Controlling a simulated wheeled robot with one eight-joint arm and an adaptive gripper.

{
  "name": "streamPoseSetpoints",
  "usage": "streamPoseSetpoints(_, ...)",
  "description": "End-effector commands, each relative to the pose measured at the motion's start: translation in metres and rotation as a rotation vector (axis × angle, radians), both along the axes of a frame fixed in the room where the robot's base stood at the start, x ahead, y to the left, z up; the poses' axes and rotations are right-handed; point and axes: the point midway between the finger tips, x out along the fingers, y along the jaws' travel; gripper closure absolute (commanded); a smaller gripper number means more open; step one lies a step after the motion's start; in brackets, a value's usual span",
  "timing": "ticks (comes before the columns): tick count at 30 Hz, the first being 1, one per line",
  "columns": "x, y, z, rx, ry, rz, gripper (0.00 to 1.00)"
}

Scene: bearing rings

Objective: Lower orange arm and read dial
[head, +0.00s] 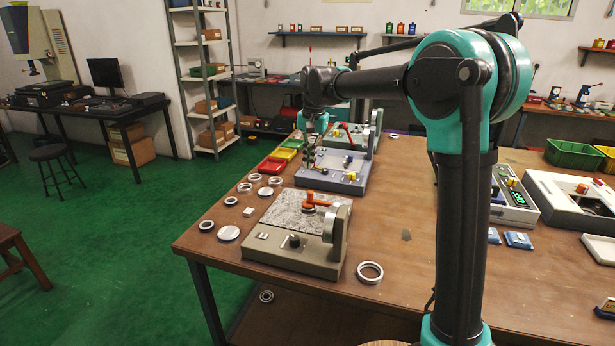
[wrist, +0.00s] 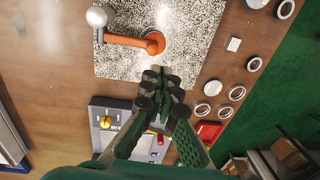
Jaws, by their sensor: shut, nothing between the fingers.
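The orange arm (head: 316,203) sits over the speckled granite plate (head: 281,213) of the near beige gauge (head: 270,251). In the wrist view the orange arm (wrist: 128,41) reaches from a round hub on the granite plate (wrist: 190,28) to a grey ball-like end. A round grey dial housing (head: 334,222) stands upright at the gauge's right side; I cannot read a face on it. My gripper (head: 310,143) is above the bench, toward the blue-grey gauge behind. In the wrist view my gripper (wrist: 160,78) is shut and empty, apart from the orange arm.
Several metal rings and discs lie left of the gauge, and one ring (head: 370,271) lies at its right. Red, yellow and green trays (head: 272,166) line the left edge. Bare bench (head: 405,215) lies to the right.

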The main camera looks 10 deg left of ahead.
Motion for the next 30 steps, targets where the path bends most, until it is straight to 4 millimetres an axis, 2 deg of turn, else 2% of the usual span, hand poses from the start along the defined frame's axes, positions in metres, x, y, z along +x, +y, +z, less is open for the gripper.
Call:
streamPoseSetpoints(3, 0.0, 0.0, 0.023, 0.0, 0.0, 0.0, 1.0)
streamPoseSetpoints(9, 0.0, 0.0, 0.046, 0.0, 0.0, 0.0, 1.0)
streamPoseSetpoints(15, 0.0, 0.0, 0.052, 0.0, 0.0, 0.0, 1.0)
streamPoseSetpoints(30, 0.0, 0.0, 0.051, 0.0, 0.0, 0.0, 1.0)
